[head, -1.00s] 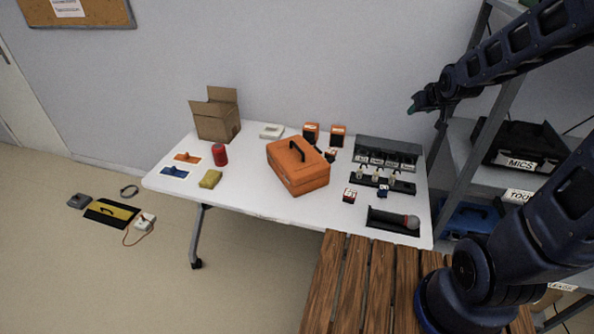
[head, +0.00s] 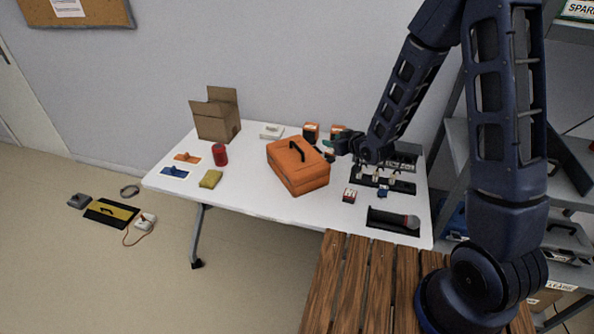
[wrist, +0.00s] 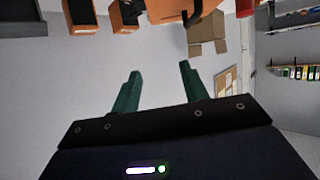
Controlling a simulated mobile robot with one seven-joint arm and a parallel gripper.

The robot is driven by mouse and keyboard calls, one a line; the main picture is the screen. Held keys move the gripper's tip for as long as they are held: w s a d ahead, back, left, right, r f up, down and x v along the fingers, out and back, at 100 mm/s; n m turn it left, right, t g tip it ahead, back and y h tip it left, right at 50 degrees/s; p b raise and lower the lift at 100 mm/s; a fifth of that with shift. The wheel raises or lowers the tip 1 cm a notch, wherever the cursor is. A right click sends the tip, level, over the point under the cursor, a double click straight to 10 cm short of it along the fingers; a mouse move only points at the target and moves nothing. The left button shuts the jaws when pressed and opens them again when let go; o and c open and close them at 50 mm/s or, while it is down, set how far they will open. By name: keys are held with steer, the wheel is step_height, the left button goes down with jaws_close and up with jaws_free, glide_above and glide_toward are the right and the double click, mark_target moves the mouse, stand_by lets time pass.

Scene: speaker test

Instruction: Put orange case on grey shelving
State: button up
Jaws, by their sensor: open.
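The orange case (head: 298,168) stands on the white table, with a black handle on top. In the wrist view only a part of the orange case (wrist: 172,8) shows at the top edge. My gripper (head: 332,145) is to the right of the case, above the table and apart from it. In the wrist view its two green fingers (wrist: 158,85) are spread with nothing between them. The grey shelving (head: 455,150) stands at the right, partly hidden behind my arm.
The white table (head: 250,200) also holds a cardboard box (head: 216,115), a red can (head: 220,154), a yellow sponge (head: 210,179), small orange boxes (head: 310,131) and a microphone (head: 394,218). A slatted wooden surface (head: 345,285) is in front. The table's front left is clear.

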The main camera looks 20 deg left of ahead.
steer(key=n+y, duration=0.1)
steer(key=y, duration=0.1)
glide_toward(299, 148)
steer(key=w+a, duration=0.2)
steer(key=a, duration=0.1)
steer(key=shift+f+g, duration=0.15)
steer(key=shift+g, duration=0.15)
steer(key=shift+f+x, duration=0.15)
steer(key=shift+x, duration=1.2)
steer(key=shift+f+x, duration=0.1)
steer(key=shift+x, duration=1.2)
steer(key=shift+d, duration=0.2)
jaws_close()
steer(key=shift+w, duration=0.1)
